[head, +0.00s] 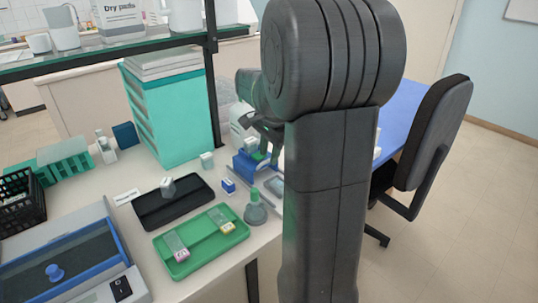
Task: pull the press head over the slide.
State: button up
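My gripper (264,136) is at the blue press head (250,166), mostly behind my own dark arm. Its dark fingers point down at the top of the head, where a bit of green shows between them. I cannot tell whether they are closed on it. The press head stands on a pale base with metal rails (267,200) on the bench. A flat grey-blue piece (275,186) lies on the base, right of and nearer than the head; I cannot tell if it is the slide. My arm hides the base's right end.
A green tray (203,252) with two labelled slides lies in front, beside a black tray (150,218). A flask with a green top (255,208) and a small blue block (228,185) stand near the press. A teal drawer stack (180,115) and shelf post (212,90) rise behind.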

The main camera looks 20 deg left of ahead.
jog(key=shift+f, duration=0.5)
grip_shut()
jog(key=s+d, duration=0.1)
jog(key=d, duration=0.1)
jog(key=s+d, duration=0.1)
jog(key=d, duration=0.1)
jog(key=s+d, duration=0.2)
jog(key=d, duration=0.1)
jog(key=shift+s+d, duration=0.25)
